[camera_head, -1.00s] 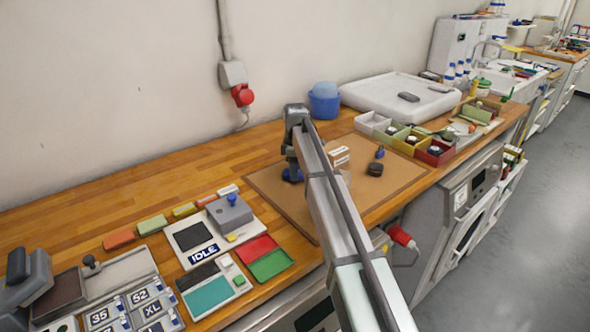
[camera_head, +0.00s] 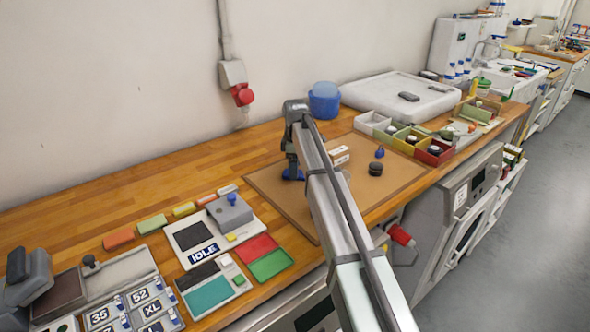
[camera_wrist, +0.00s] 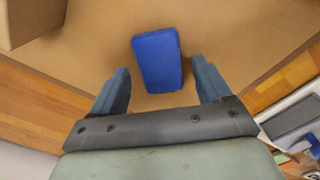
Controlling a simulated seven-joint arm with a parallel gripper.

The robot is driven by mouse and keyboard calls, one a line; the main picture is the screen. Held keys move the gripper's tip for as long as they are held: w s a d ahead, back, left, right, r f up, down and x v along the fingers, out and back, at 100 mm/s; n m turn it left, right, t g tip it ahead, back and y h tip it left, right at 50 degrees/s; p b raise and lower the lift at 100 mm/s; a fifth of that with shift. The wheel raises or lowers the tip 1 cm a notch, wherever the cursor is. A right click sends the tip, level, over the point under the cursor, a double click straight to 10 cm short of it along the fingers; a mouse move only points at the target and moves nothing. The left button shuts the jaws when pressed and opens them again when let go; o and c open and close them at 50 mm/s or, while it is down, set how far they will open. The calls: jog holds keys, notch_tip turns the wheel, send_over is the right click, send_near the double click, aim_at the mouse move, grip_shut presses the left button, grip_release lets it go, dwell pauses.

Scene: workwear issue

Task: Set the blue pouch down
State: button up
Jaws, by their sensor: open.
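The blue pouch (camera_wrist: 157,60) lies flat on the brown board (camera_wrist: 258,50) in the wrist view. My gripper (camera_wrist: 160,78) is open, with one finger on each side of the pouch and a visible gap on both sides. In the head view, my gripper (camera_head: 292,168) is low over the left part of the brown board (camera_head: 270,190). A bit of the blue pouch (camera_head: 293,175) shows under it, and the rest is hidden by the gripper.
A cardboard box (camera_wrist: 28,20) stands on the board near the pouch. A dark round object (camera_head: 375,169) and a small blue item (camera_head: 380,152) are on the board farther right.

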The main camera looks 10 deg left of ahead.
notch_tip(320, 180, up, 11)
dwell(0.4)
jog(key=shift+o, duration=0.2)
